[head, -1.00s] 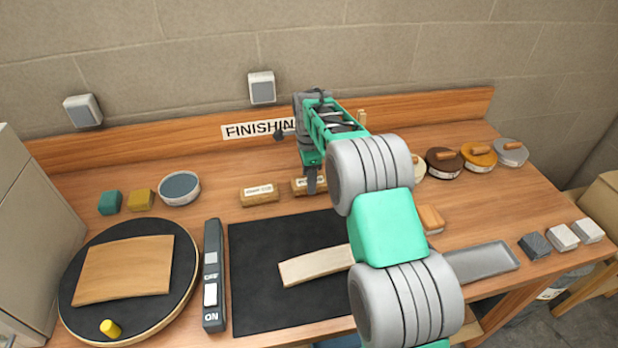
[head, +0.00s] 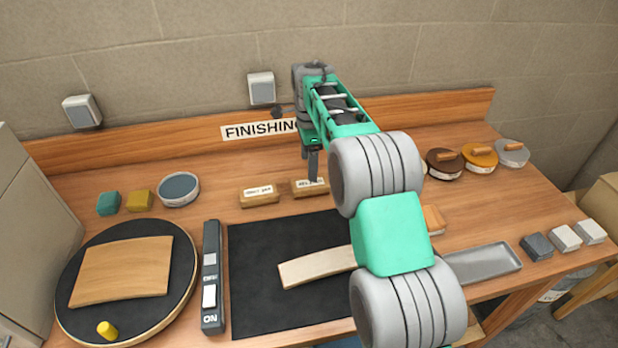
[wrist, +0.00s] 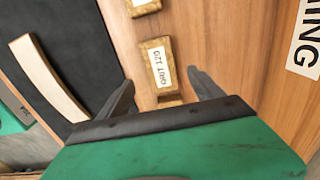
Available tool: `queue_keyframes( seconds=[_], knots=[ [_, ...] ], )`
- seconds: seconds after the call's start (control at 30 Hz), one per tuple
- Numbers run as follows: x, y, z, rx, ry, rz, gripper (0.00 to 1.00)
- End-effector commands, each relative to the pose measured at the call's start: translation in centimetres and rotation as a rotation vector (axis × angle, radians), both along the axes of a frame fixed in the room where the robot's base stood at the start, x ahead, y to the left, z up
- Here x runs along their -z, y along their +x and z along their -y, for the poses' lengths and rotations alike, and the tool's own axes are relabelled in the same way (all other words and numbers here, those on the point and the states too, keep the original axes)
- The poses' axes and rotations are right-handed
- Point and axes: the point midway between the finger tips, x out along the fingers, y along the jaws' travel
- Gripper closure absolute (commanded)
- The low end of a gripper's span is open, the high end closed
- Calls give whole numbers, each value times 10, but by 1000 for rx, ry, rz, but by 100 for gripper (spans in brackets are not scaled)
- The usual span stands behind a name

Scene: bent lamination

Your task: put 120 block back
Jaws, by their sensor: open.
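The 120 block (wrist: 160,65) is a brown wooden block with a white "GRIT 120" label, lying on the wooden bench top. In the head view it appears to be the right one of two labelled blocks (head: 306,189), partly covered by my finger. My gripper (wrist: 162,84) is open and empty. Its fingers point down over the bench, apart on either side of the block's lower end in the wrist view. In the head view my gripper (head: 313,170) overlaps the block. Height above it is hard to judge.
Another labelled block (head: 259,198) lies to the left. Part of a further wooden piece (wrist: 170,103) shows beyond the 120 block. A black mat (head: 255,300) with a pale bent strip (head: 315,268) lies in front. Round-topped tins stand right; a grey tray (head: 485,262) lies front right.

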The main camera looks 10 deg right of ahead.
Motion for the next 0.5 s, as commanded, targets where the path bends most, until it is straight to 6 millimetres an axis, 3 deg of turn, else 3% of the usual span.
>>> queue_keyframes(
  seconds=[0.1,0.33,0.43,0.5],
  knots=[
    [-27,1,0,0,0,3,24],
    [-56,-4,0,-27,0,6,24],
    [-71,-22,0,-141,-3,31,24],
    [-84,-44,0,-277,-10,60,24]
  ],
)
